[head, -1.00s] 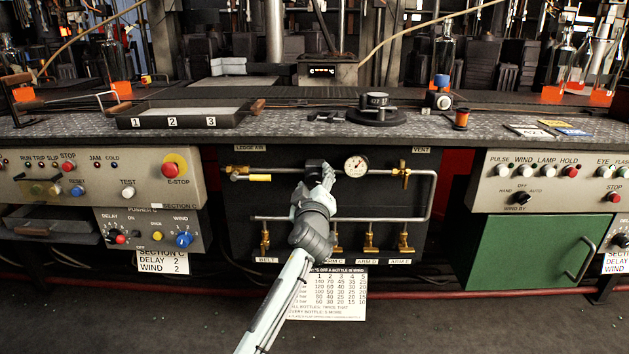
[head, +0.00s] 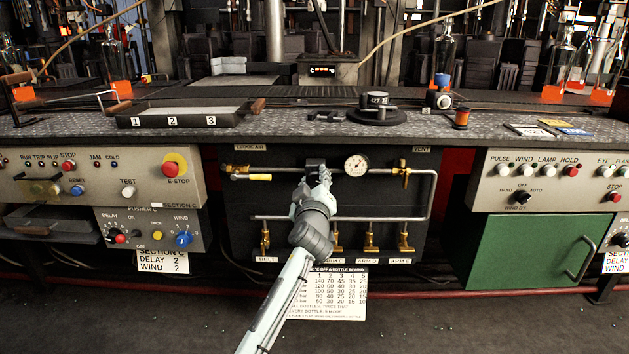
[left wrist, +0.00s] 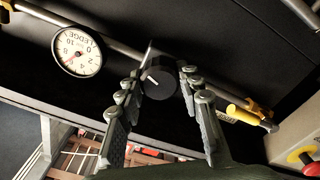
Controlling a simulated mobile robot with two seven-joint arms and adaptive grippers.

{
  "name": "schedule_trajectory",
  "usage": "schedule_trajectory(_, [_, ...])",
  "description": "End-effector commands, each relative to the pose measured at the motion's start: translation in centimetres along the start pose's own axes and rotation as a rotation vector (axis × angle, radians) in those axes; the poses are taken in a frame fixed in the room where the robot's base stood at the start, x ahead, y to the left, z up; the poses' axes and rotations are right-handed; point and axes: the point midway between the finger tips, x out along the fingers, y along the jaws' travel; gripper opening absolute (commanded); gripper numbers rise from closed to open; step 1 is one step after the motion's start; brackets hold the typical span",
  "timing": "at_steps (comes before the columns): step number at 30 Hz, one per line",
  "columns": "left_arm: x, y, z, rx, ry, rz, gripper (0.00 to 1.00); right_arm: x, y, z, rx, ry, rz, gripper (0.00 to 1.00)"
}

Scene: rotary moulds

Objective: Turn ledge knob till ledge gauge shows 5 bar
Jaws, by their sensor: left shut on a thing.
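The ledge knob (left wrist: 158,81) is a black round knob with a white mark on its face, in the left wrist view. My left gripper (left wrist: 161,88) has its fingers on either side of the knob and is shut on it. In the head view the left gripper (head: 316,168) reaches up to the dark panel and mostly hides the knob. The ledge gauge (left wrist: 78,51) is a white round dial with a red needle, tilted in the wrist view. The gauge (head: 356,165) sits just right of the gripper in the head view. Its reading is too small to tell surely. My right gripper is not in view.
A yellow-handled valve (head: 257,177) is left of the knob and a brass valve (head: 402,174) is right of the gauge. Several brass taps hang along the lower pipe (head: 280,218). The worktop edge (head: 330,138) overhangs the panel.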

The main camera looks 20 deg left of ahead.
Motion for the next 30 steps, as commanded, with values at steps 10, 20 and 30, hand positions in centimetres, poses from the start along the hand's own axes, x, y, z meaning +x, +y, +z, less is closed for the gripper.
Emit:
schedule_trajectory(10, [0.0,-0.1,0.1,0.256,-0.002,-0.002,0.06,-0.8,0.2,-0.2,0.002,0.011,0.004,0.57])
schedule_trajectory(20, [-0.1,-0.1,0.1,0.567,-0.004,-0.002,0.06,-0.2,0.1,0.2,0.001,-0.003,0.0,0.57])
schedule_trajectory(30, [-0.1,0.0,0.1,0.824,-0.004,-0.001,0.06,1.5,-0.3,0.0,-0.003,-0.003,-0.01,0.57])
